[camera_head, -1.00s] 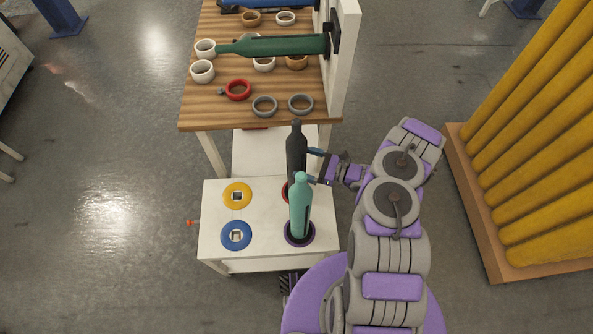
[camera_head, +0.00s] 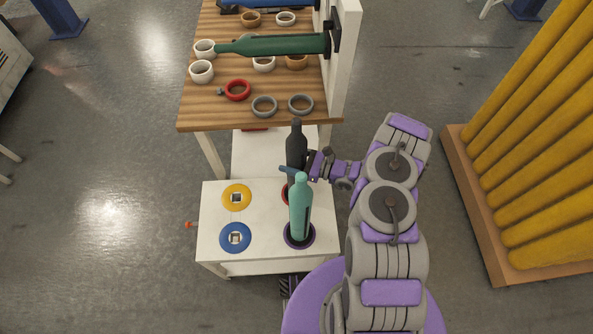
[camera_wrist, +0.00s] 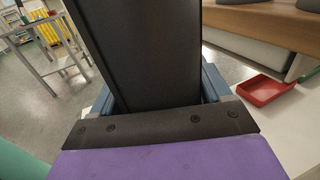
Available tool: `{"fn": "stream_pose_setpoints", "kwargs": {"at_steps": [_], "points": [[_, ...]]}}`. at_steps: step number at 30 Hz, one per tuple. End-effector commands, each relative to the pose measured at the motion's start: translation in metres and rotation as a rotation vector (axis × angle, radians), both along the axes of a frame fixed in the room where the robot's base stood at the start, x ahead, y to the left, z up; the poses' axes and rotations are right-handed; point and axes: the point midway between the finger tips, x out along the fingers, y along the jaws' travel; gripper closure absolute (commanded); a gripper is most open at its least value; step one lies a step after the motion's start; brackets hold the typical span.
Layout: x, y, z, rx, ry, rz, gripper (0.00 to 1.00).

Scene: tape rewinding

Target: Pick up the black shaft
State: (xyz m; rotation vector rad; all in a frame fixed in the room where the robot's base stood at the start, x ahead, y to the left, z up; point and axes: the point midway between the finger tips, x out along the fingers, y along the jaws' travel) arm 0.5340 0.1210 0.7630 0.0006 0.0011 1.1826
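The black shaft (camera_head: 297,146) stands upright at the back right of the low white table (camera_head: 213,218). Its lower part is hidden behind the teal shaft (camera_head: 301,205), which stands in front on a purple base. My gripper (camera_head: 297,168) is at the black shaft from the right, and one blue finger reaches across in front of it. In the wrist view the black shaft (camera_wrist: 150,55) fills the space between the two blue fingers (camera_wrist: 160,95), one on each side. Whether both fingers press on it is unclear.
A yellow ring (camera_head: 236,187) and a blue ring (camera_head: 228,245) lie on the low table's left. Behind is a wooden table (camera_head: 205,112) with several rings and a green shaft (camera_head: 280,46) lying sideways. A red tray (camera_wrist: 265,90) shows at right in the wrist view.

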Motion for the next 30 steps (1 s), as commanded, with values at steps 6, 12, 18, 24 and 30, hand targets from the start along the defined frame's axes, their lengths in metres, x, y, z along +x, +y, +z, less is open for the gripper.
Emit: {"fn": "stream_pose_setpoints", "kwargs": {"at_steps": [6,12,18,24,30], "points": [[0.0004,-0.0003,-0.0001,0.000,0.000,-0.001,0.46],[0.0005,-0.0004,-0.0002,0.000,0.000,-0.001,0.65],[0.0007,-0.0005,-0.0002,0.000,0.000,-0.002,0.84],[0.0006,-0.0006,-0.0003,-0.001,-0.001,-0.002,1.00],[0.0008,-0.0005,0.0000,0.000,-0.001,-0.002,1.00]]}}
